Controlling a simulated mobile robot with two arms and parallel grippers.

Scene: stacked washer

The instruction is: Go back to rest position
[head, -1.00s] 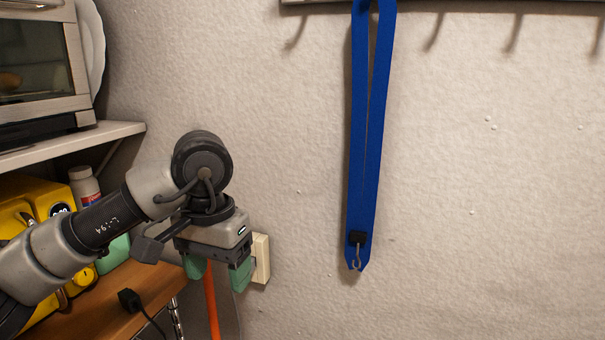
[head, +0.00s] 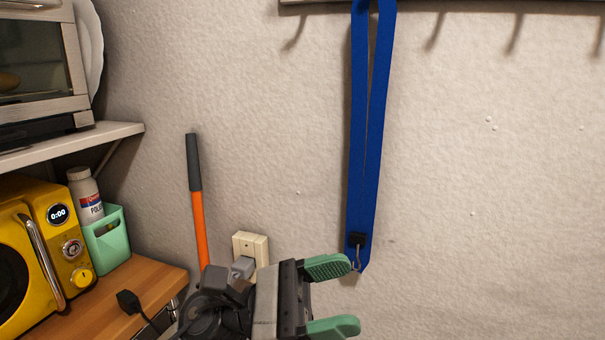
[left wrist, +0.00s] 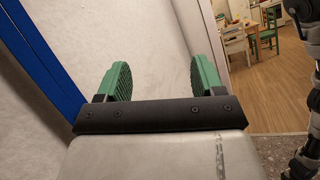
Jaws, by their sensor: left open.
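My left gripper (head: 335,297) is at the bottom middle of the head view, with its green fingers pointing right. It is open and holds nothing. In the left wrist view its two green fingers (left wrist: 160,82) stand apart with only wall between them. The blue strap (head: 369,125) hangs from the rack on the wall, with a small metal hook at its lower end. The upper finger is close to that hook in the picture; I cannot tell whether they touch. The strap also shows at the left of the left wrist view (left wrist: 42,62). My right gripper is not in view.
A yellow microwave (head: 40,255), a green holder (head: 108,243) and a white bottle (head: 86,195) stand on the wooden counter (head: 150,280) at left. An orange-handled tool (head: 197,205) leans beside a wall outlet (head: 251,246). The wall at right is clear below the hooks.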

